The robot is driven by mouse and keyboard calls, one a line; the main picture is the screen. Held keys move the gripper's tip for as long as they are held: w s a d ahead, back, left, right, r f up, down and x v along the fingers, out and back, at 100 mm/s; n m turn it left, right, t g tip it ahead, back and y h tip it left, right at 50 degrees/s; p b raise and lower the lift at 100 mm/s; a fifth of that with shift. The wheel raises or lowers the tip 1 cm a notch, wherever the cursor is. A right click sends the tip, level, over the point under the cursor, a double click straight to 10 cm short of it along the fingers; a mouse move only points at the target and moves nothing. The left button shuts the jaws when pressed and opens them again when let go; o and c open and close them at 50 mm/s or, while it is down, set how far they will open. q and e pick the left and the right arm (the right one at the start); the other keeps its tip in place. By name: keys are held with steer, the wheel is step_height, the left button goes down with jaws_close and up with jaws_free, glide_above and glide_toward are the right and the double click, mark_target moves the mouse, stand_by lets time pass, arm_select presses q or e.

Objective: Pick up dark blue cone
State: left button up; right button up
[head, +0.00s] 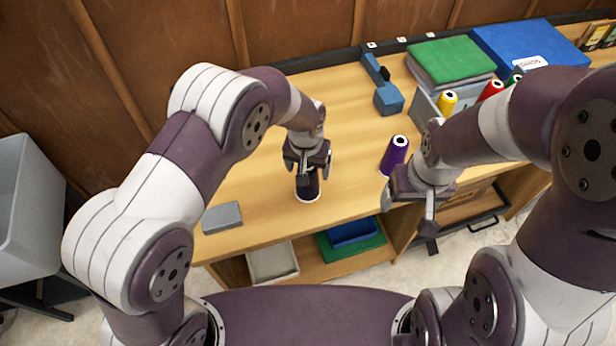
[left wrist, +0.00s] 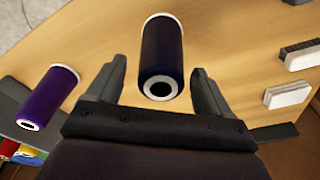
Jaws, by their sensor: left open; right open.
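The dark blue cone (head: 308,187) stands upright on the wooden workbench, its upper part hidden by my left gripper in the head view. In the left wrist view the dark blue cone (left wrist: 161,60) shows nearly black with a white rim, between the two fingers. My left gripper (head: 307,174) is open, directly above and around the cone's top; I cannot tell whether the fingers touch it. My right gripper (head: 428,215) is open and empty near the bench's front edge, right of a purple cone (head: 396,155). The purple cone also shows in the left wrist view (left wrist: 48,97).
A grey block (head: 222,217) lies left of the dark blue cone. A blue tool (head: 386,92) lies toward the back. A grey bin (head: 424,99) holds yellow, red and green cones, beside green and blue boxes. A grey tub (head: 30,205) stands at far left.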

arm_select(q)
steer(key=shift+w+a+f, duration=0.1)
steer(key=shift+w+f, duration=0.05)
steer(key=shift+f, duration=0.35)
steer(key=c, duration=0.3)
jaws_close()
steer(key=w+d+r+p, duration=0.2)
steer(key=w+d+r, duration=0.5)
steer(key=w+r, duration=0.2)
step_height(320, 180, up, 2)
steer(key=shift+d+r, duration=0.1)
steer(key=shift+d, duration=0.15)
